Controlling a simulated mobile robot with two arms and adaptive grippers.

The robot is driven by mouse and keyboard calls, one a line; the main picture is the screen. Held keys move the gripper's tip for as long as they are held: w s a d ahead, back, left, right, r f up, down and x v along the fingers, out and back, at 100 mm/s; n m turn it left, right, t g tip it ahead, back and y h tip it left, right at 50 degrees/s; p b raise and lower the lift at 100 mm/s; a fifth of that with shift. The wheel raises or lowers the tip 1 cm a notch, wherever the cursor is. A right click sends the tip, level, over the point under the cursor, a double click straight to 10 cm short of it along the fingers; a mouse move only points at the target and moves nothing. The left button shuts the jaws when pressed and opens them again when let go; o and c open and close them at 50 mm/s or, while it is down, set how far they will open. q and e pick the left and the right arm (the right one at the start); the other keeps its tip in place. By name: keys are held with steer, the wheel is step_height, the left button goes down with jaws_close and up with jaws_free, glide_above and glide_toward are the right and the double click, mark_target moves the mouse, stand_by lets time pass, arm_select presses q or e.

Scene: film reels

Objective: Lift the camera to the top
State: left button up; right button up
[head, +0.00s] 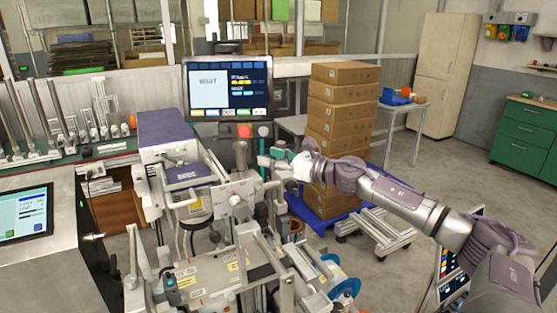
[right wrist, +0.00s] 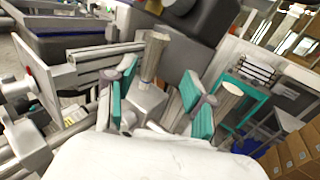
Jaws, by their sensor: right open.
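My right gripper (head: 270,163) reaches in from the right to the middle of the machine, beside an upright metal post (head: 240,155) with a rounded top. In the right wrist view the gripper (right wrist: 160,98) is open, with teal pads apart. A tapered metal knob (right wrist: 155,57) on a pale block (right wrist: 146,98) shows between and beyond the fingers; I cannot tell whether they touch it. A dark grey housing (right wrist: 190,25) stands behind the knob. I cannot tell for sure which part is the camera. My left gripper is not in view.
A monitor (head: 228,88) stands behind the post, above a red button (head: 245,130). Stacked cardboard boxes (head: 342,110) stand right of it on a blue pallet (head: 330,217). A purple-topped unit (head: 176,132) is at left. Rails and rods crowd the machine's front.

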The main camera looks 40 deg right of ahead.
steer(key=shift+v, duration=1.1)
steer(key=shift+w, duration=0.1)
steer(key=shift+r, duration=0.1)
